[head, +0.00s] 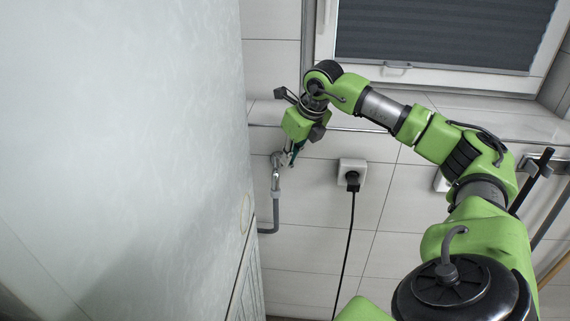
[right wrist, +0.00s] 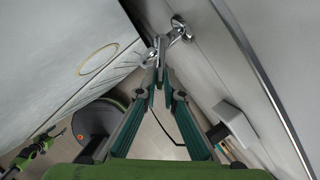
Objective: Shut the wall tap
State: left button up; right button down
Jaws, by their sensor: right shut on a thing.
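The wall tap (head: 277,163) is a small chrome fitting on the tiled wall, just right of the large pale panel, with a grey hose below it. It also shows at the top of the right wrist view (right wrist: 179,30). My right gripper (head: 292,157) reaches down to the tap from above. In the right wrist view its green-and-grey fingers (right wrist: 161,82) close together on the tap's handle (right wrist: 151,56). The fingertips hide part of the handle, so its exact angle is hard to tell.
A large pale panel (head: 120,120) stands close left of the tap. A wall socket (head: 352,172) with a black plug and hanging cable is to the right. A thin rail (head: 365,130) runs along the wall above. A window (head: 440,40) with a dark blind is higher up.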

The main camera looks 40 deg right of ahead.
jog(key=shift+w+d+r+n+g+y+p, duration=0.15)
jog(key=shift+d+n+y+p, duration=0.3)
jog(key=shift+n, duration=0.65)
jog(key=shift+w+d+f+n+g+y+p, duration=0.1)
jog(key=shift+d+n+y+p, duration=0.35)
jog(key=shift+n, duration=0.65)
jog(key=shift+w+d+r+n+g+y+p, duration=0.15)
jog(key=shift+d+n+y+p, duration=0.15)
jog(key=shift+d+n+p, duration=0.55)
jog(key=shift+a+f+n+b, duration=0.15)
jog(key=shift+a+n+b, duration=0.05)
jog(key=shift+n+b, duration=0.1)
jog(key=c, duration=2.2)
grip_release()
jog(key=shift+o, duration=0.2)
jog(key=v, duration=1.2)
jog(key=shift+s+f, duration=0.1)
